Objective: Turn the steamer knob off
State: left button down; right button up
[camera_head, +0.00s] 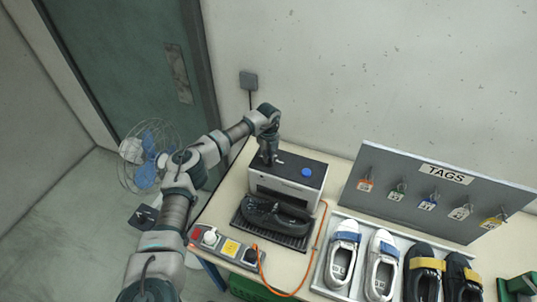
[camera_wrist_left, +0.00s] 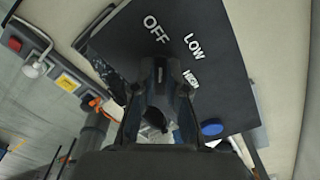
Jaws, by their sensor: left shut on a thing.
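The steamer (camera_head: 292,178) is a white box with a dark top, standing on the table by the wall. Its top also shows in the left wrist view (camera_wrist_left: 120,40), with the words OFF, LOW and a partly covered third label. A blue button (camera_head: 306,172) sits on the top, right of my gripper. My left gripper (camera_head: 268,158) reaches down onto the top's left part. In the left wrist view its fingers (camera_wrist_left: 160,92) are shut on a dark piece, apparently the knob, mostly hidden between them. The knob's pointing direction cannot be told. My right gripper is not in view.
A black shoe (camera_head: 275,215) lies on a dark grate before the steamer. A power strip (camera_head: 226,246) with an orange cable (camera_head: 318,238) is at the table's left edge. A shoe tray (camera_head: 322,272) and the TAGS board (camera_head: 400,180) stand right. A fan (camera_head: 150,158) stands behind my arm.

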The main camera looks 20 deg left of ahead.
pick_arm(q)
jog(key=shift+s+f+n, duration=0.2)
jog(key=shift+f+n, duration=0.05)
jog(key=shift+n, duration=0.45)
jog(key=shift+d, duration=0.1)
jog(key=c, duration=1.2)
grip_release()
jog(key=shift+r, duration=0.1)
jog(key=shift+w, duration=0.15)
jog(key=shift+r, duration=0.15)
notch_tip(320, 180, up, 12)
jog(key=shift+f, duration=0.25)
